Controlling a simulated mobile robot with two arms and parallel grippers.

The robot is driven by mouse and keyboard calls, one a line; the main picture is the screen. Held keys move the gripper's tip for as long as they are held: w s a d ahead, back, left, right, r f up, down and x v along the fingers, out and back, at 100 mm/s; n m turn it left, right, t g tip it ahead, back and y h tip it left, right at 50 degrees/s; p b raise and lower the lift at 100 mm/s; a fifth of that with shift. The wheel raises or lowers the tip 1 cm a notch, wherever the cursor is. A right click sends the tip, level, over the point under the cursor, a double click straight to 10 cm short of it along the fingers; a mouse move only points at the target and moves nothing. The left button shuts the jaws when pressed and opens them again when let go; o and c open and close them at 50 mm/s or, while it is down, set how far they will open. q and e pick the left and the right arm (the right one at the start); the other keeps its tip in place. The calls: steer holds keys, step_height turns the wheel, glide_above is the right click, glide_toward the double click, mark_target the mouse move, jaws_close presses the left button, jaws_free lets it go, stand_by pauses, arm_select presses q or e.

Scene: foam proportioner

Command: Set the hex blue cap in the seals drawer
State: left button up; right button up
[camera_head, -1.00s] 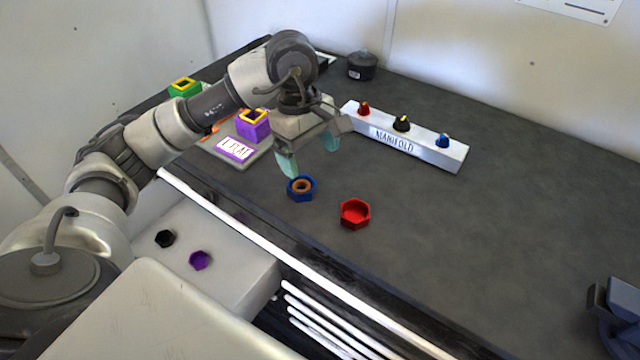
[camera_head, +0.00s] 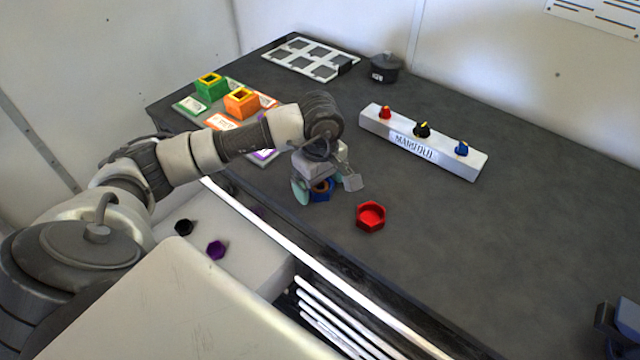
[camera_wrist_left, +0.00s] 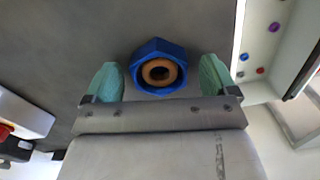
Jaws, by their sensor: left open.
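The hex blue cap (camera_head: 321,194) stands on the dark bench with an orange-brown ring inside it. In the left wrist view the cap (camera_wrist_left: 158,53) lies between the two green fingertips, with a gap on each side. My left gripper (camera_head: 317,184) is open over the cap and partly hides it in the head view; its fingers also show in the left wrist view (camera_wrist_left: 160,74). An open pale drawer (camera_head: 245,272) at the lower left holds a black hex cap (camera_head: 183,227) and a purple hex cap (camera_head: 216,250). No drawer label is readable.
A red hex cap (camera_head: 371,217) stands right of the gripper. The right bench is mostly clear.

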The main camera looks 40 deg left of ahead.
arm_select(q)
steer(key=shift+f, duration=0.15)
steer(key=c, duration=1.1)
steer(key=shift+c, duration=0.2)
steer(key=shift+w+r+b, duration=0.1)
steer(key=shift+r+b, duration=0.25)
steer(key=shift+r, duration=0.55)
steer(key=shift+d+r+b, duration=0.2)
steer(key=shift+r+b, duration=0.15)
steer(key=shift+r, duration=0.9)
steer(key=d+r+b, duration=0.1)
steer(key=d+r, duration=0.5)
steer(key=d, duration=0.5)
steer(key=shift+d+r+b, duration=0.15)
steer(key=shift+r+b, duration=0.2)
steer(key=shift+r, duration=0.05)
